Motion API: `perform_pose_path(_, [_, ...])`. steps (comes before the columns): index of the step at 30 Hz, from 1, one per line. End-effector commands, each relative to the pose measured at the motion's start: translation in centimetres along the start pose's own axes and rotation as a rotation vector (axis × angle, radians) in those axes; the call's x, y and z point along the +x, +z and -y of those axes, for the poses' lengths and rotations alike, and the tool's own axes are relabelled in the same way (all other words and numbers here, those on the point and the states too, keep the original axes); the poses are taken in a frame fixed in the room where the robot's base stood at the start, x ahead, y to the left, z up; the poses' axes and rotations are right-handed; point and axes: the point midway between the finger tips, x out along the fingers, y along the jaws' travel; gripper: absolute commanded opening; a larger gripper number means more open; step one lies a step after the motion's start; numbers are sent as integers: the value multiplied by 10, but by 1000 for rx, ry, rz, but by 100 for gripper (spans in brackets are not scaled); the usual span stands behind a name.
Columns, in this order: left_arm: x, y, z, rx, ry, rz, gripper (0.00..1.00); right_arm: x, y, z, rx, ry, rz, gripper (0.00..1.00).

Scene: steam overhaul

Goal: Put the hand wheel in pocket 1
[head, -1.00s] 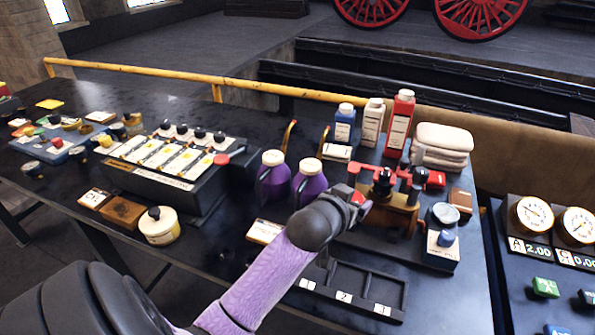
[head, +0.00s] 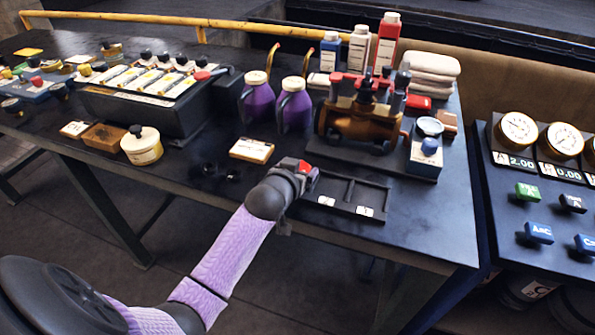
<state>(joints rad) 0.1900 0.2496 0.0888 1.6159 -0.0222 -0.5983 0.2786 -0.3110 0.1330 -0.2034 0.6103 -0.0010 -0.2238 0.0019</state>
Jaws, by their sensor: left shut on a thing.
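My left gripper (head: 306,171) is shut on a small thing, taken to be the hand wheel. My gripper hides most of it, and only a little red shows at the jaws. The gripper is over the left end of the black pocket tray (head: 378,186), which lies near the table's front edge. Two white pocket labels show on the tray's front rim; the left pocket and its label are hidden behind my gripper. The visible pockets look empty. The brass valve (head: 355,122) with red parts on top stands behind the tray. My right gripper is not in view.
Two purple oil cans (head: 294,105) stand behind my gripper. A block with a white label (head: 251,150) lies to its left, and a cream tin (head: 142,146) farther left. A blue box (head: 425,158) stands right of the valve. Bare table lies right of the tray.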

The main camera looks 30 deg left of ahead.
Motion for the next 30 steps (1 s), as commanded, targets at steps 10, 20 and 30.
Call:
perform_pose_path(10, [1, 2, 0, 0, 0, 0, 100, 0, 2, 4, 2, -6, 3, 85])
perform_pose_path(20, [-41, -5, 0, -1, 2, -1, 100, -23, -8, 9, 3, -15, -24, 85])
perform_pose_path(30, [-114, -3, 0, -2, 0, 0, 100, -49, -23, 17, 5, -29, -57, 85])
